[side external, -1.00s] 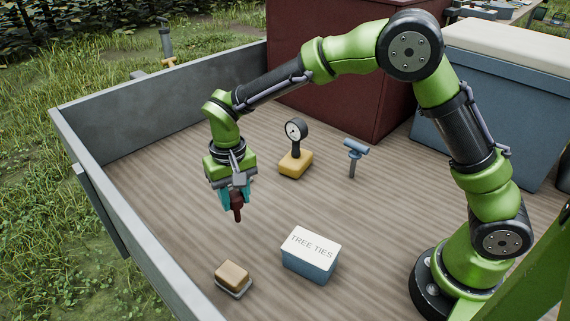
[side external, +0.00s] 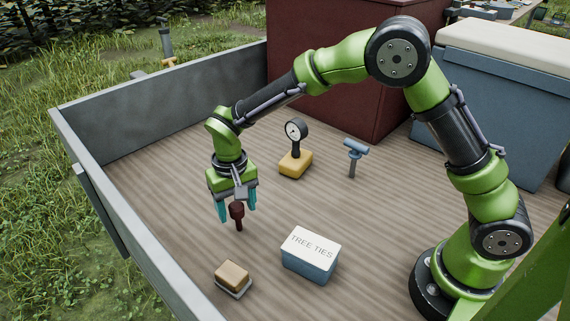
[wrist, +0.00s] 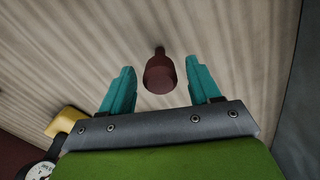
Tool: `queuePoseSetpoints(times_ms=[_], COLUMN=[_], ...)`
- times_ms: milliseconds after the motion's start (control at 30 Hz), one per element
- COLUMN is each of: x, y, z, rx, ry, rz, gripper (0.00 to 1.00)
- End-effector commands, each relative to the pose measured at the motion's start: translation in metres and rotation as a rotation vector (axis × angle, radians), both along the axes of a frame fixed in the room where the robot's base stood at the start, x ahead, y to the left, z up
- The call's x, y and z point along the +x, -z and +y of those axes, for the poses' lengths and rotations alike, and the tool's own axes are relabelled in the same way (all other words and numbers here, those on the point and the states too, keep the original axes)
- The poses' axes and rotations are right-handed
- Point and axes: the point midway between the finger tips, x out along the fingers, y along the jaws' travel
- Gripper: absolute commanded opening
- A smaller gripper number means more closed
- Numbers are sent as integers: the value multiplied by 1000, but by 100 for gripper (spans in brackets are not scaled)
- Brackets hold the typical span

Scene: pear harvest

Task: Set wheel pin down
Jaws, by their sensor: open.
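The wheel pin (side external: 237,214) is dark red-brown with a wide head and a narrower shank, and it stands upright, head up, on the plank floor. In the wrist view the pin (wrist: 160,73) shows between the two teal fingers, with a clear gap on each side. My gripper (side external: 237,212) is open around the pin's head and touches neither side of it as far as I can see. The open fingers also show in the wrist view (wrist: 160,85). The pin's lower tip appears to meet the boards.
A blue TREE TIES box (side external: 310,262) and a sponge-like block (side external: 232,277) stand nearer the camera. A gauge on a yellow base (side external: 295,163) and a blue T-handled tool (side external: 354,155) stand behind. The grey side wall (side external: 140,240) is to the left. Bare planks surround the pin.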

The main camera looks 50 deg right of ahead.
Motion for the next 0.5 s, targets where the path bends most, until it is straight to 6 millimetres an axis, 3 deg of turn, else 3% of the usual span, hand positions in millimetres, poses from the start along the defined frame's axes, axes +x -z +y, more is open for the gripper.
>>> queuePoseSetpoints(times_ms=[167, 500], x=[1, 1], y=[-10, -79], z=[0, 1], rx=[1, 2], ry=[0, 1], rz=[-3, -5], gripper=[62, 62])
